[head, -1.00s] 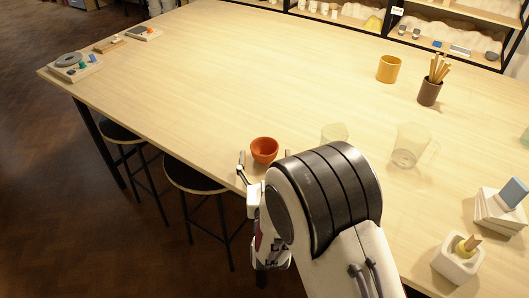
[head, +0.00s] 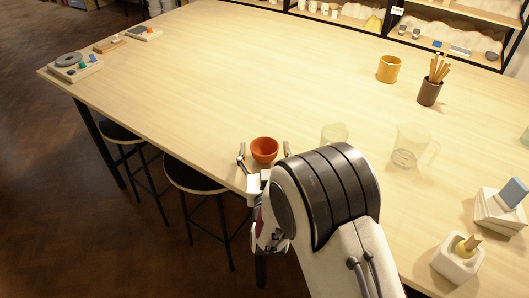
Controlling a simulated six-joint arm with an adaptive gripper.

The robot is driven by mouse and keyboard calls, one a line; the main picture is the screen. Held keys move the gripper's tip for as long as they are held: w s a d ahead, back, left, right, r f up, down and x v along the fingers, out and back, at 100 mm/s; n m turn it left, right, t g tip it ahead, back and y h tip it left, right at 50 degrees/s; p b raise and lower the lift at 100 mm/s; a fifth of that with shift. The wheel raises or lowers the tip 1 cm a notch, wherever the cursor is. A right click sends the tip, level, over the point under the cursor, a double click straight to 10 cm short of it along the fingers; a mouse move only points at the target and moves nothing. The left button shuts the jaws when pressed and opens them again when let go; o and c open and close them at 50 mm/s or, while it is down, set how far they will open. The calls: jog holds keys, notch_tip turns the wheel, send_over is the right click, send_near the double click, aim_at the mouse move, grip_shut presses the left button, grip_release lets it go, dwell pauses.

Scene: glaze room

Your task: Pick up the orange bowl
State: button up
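The orange bowl (head: 264,149) stands upright on the pale wooden table (head: 230,70), near its front edge. My gripper (head: 264,155) is open at the bowl, with one finger to the left of it and the other to the right. The left finger shows a small gap from the bowl. The right finger is partly hidden behind my arm, and I cannot tell whether it touches the bowl. The lower part of the gripper is partly hidden by my arm.
A clear cup (head: 334,134) and a clear jug (head: 410,147) stand to the right. A yellow mug (head: 389,69) and a dark pot of sticks (head: 430,92) are farther back. A white container (head: 458,258) is at the right front. Table left of the bowl is clear.

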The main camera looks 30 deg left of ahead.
jog(key=c, duration=1)
jog(key=shift+r, duration=0.2)
jog(key=shift+s+r, duration=0.1)
jog(key=shift+s, duration=0.05)
jog(key=s, duration=1.7)
jog(key=shift+s, duration=0.35)
